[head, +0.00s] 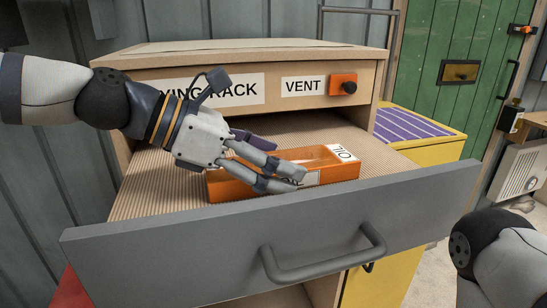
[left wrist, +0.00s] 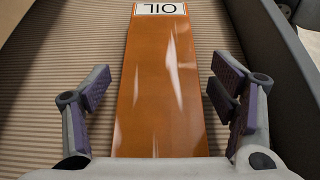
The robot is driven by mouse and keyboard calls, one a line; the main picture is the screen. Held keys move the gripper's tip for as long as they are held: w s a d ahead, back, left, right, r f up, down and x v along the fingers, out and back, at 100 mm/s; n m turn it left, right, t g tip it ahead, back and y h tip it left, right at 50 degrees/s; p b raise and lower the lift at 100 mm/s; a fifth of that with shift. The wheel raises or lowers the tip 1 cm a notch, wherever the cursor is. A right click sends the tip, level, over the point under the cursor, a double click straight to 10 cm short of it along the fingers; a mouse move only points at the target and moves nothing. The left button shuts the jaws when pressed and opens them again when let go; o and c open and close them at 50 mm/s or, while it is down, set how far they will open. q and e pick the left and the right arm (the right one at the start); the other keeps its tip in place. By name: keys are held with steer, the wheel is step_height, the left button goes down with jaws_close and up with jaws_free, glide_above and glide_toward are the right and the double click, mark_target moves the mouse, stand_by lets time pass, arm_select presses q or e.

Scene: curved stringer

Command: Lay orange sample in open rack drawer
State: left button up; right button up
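The orange sample (head: 340,173) is a glossy oblong block with a white label reading OIL. It lies flat on the ribbed floor of the open rack drawer (head: 190,260), close behind the grey front panel. My left gripper (head: 288,162) is over the sample, with its fingers reaching across it. In the left wrist view the sample (left wrist: 165,90) runs between the two open fingers (left wrist: 160,92), with a visible gap on each side. The label end points away from the wrist. My right gripper is not in view.
The drying rack's cabinet top (head: 250,47) overhangs the drawer's back, with a VENT label and an orange knob box (head: 343,84) on its face. The grey drawer handle (head: 325,265) sticks out in front. Bare ribbed floor (head: 150,190) is free left of the sample.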

arm_select(q)
steer(key=shift+r, duration=0.15)
steer(key=p+v, duration=0.2)
steer(key=v, duration=0.9)
steer(key=shift+s+r, duration=0.1)
steer(key=shift+r, duration=0.2)
steer(key=shift+a, duration=0.45)
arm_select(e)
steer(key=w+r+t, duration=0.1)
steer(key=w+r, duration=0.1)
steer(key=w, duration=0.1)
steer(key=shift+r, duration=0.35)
